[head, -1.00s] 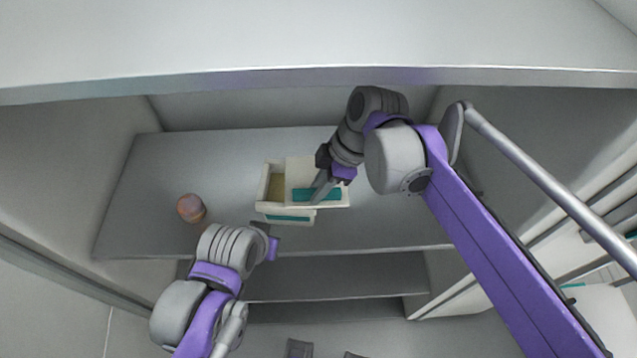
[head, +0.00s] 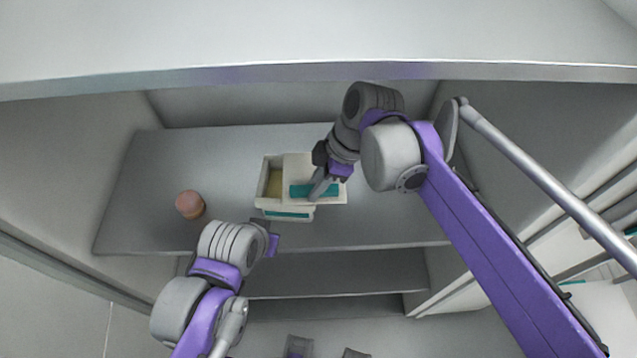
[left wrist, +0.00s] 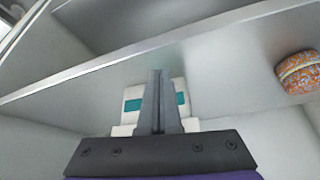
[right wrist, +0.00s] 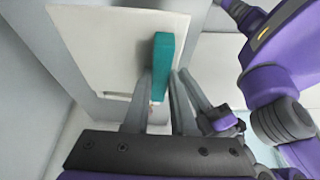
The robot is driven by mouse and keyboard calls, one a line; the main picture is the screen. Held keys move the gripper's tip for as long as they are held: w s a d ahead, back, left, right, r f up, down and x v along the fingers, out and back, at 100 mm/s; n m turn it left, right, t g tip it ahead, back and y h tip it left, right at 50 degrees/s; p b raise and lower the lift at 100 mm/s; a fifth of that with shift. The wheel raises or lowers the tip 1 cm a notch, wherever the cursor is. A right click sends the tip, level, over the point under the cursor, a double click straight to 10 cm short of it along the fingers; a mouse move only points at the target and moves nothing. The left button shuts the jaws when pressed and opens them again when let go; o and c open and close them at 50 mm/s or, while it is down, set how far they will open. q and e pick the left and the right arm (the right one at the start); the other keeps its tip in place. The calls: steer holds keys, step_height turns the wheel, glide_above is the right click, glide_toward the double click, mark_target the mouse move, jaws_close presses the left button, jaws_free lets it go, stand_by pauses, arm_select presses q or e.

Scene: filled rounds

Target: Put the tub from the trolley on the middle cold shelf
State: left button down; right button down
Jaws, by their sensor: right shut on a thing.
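A cream tub (head: 262,190) stands on a grey shelf, with a teal label on its front. A pale lid (head: 297,166) with a teal grip bar (head: 300,191) covers its right part and juts out to the right. The left part is open and shows a yellowish inside. My right gripper (head: 317,192) is shut on the teal bar, which shows between its fingers in the right wrist view (right wrist: 162,60). My left gripper (head: 274,242) is shut and empty, in front of the shelf's edge. In the left wrist view its fingers (left wrist: 160,85) partly hide the tub.
A round pinkish-brown thing (head: 190,204) sits on the shelf left of the tub; the left wrist view shows it patterned orange (left wrist: 299,73). Side walls and an upper ledge (head: 250,73) enclose the shelf. A lower shelf (head: 335,275) lies below. The shelf's right end is clear.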

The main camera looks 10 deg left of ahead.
mark_target(283, 193)
steer(key=shift+s+a, duration=0.2)
steer(key=shift+a, duration=0.7)
steer(key=shift+s+a, duration=0.2)
steer(key=shift+a, duration=0.7)
steer(key=shift+s+a, duration=0.2)
steer(key=shift+a, duration=0.7)
stand_by(0.4)
arm_select(q)
steer(key=shift+a, duration=0.1)
arm_select(e)
steer(key=shift+c, duration=0.9)
jaws_free()
steer(key=shift+r, duration=0.1)
